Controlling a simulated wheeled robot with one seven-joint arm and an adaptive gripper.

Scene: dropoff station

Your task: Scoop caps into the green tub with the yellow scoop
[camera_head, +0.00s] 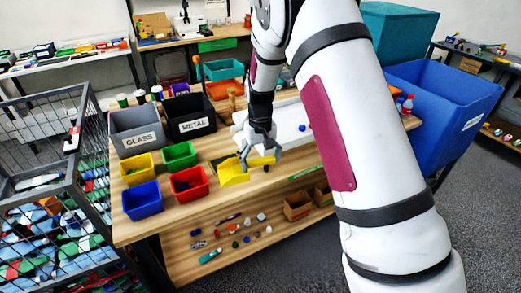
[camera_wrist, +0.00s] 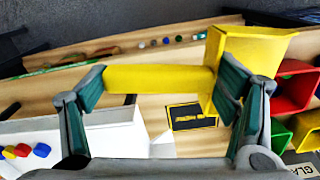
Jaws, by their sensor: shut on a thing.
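My gripper (camera_head: 262,152) is shut on the yellow scoop (camera_head: 234,174) above the table. In the wrist view the scoop's handle lies across between the fingers of my gripper (camera_wrist: 163,88), and its bowl (camera_wrist: 250,52) sticks out to the upper right. I cannot tell whether the bowl holds anything. The green tub (camera_head: 180,155) stands left of the scoop; part of it shows at the right in the wrist view (camera_wrist: 305,130). Caps, red, yellow and blue (camera_wrist: 40,150), lie in a white tray (camera_wrist: 115,133); a blue cap (camera_head: 302,127) shows in the head view.
Yellow (camera_head: 136,169), blue (camera_head: 142,201) and red (camera_head: 190,183) tubs stand beside the green one. Grey GLASS (camera_head: 137,131) and black METAL (camera_head: 191,117) bins stand behind. Small items lie on the lower shelf (camera_head: 190,262). A wire cage (camera_head: 50,150) borders the left; a blue bin (camera_head: 445,100) stands right.

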